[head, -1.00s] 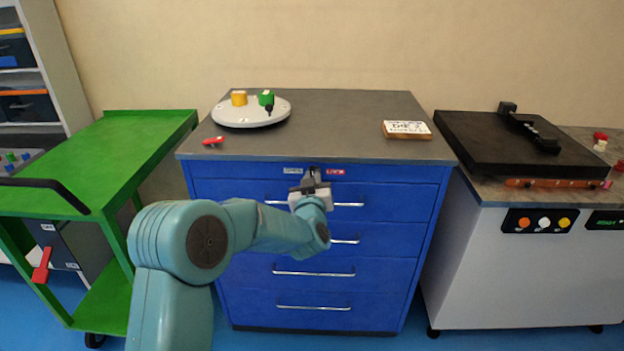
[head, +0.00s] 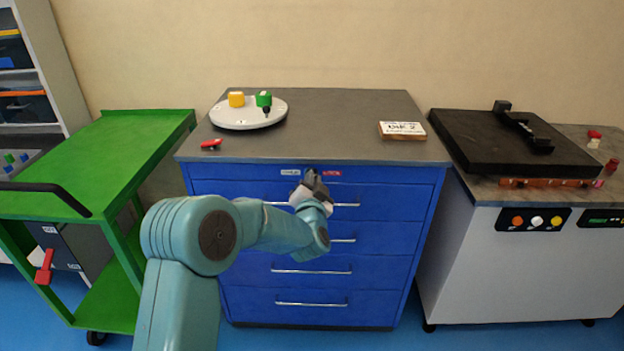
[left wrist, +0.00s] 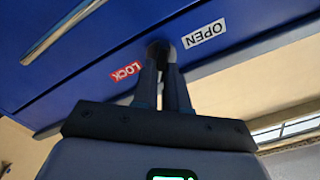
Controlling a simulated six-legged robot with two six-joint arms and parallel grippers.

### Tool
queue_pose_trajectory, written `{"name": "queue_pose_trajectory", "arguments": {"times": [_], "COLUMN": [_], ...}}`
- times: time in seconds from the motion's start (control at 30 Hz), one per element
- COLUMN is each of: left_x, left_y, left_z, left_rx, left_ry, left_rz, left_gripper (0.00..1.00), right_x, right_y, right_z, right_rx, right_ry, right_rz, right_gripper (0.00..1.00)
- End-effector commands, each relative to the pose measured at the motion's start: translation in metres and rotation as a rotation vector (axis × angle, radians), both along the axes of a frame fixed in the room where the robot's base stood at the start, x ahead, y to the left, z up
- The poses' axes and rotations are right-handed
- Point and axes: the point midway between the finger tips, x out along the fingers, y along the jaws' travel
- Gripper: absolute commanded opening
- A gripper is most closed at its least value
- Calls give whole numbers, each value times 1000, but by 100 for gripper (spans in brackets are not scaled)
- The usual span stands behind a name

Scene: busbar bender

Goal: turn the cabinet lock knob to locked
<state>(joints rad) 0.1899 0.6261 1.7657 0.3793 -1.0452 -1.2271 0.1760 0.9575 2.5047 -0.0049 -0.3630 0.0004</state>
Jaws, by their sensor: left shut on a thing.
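The blue cabinet (head: 230,188) stands in the middle of the head view. Its dark lock knob (left wrist: 158,47) is on the front between a red LOCK label (left wrist: 127,71) and a white OPEN label (left wrist: 204,34). My left gripper (head: 312,180) is at the knob, its two fingers (left wrist: 166,60) shut on it. The gripper looks tilted in the head view. The fingers partly hide the knob, so its exact angle cannot be told. My right gripper is not in view.
A round white turntable (head: 235,118) with yellow and green pieces, a red item (head: 211,144) and a sign block (head: 402,130) sit on the cabinet top. A green cart (head: 110,150) stands left, a white machine (head: 530,265) right. Drawer handles (head: 312,271) project below.

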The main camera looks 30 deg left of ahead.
Motion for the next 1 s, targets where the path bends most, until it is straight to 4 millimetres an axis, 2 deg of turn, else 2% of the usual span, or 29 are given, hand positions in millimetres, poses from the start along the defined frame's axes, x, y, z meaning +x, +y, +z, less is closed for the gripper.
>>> {"name": "queue_pose_trajectory", "arguments": {"times": [0.3, 0.83, 0.9, 0.93, 1.0], "left_x": [0, 0, -1, 0, 0], "left_y": [-1, -1, -1, -1, -1], "left_z": [-4, -5, -5, -5, -4], "left_rx": [93, 113, 112, 113, 113], "left_ry": [68, 81, 81, 80, 78], "left_rz": [0, 0, 0, 0, 0], "left_gripper": [0, 0, 29, 38, 38], "right_x": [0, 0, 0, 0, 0], "right_y": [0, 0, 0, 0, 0], "right_z": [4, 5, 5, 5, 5], "right_rx": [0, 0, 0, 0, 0], "right_ry": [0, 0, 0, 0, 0], "right_rz": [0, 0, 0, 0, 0], "right_gripper": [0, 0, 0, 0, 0]}}
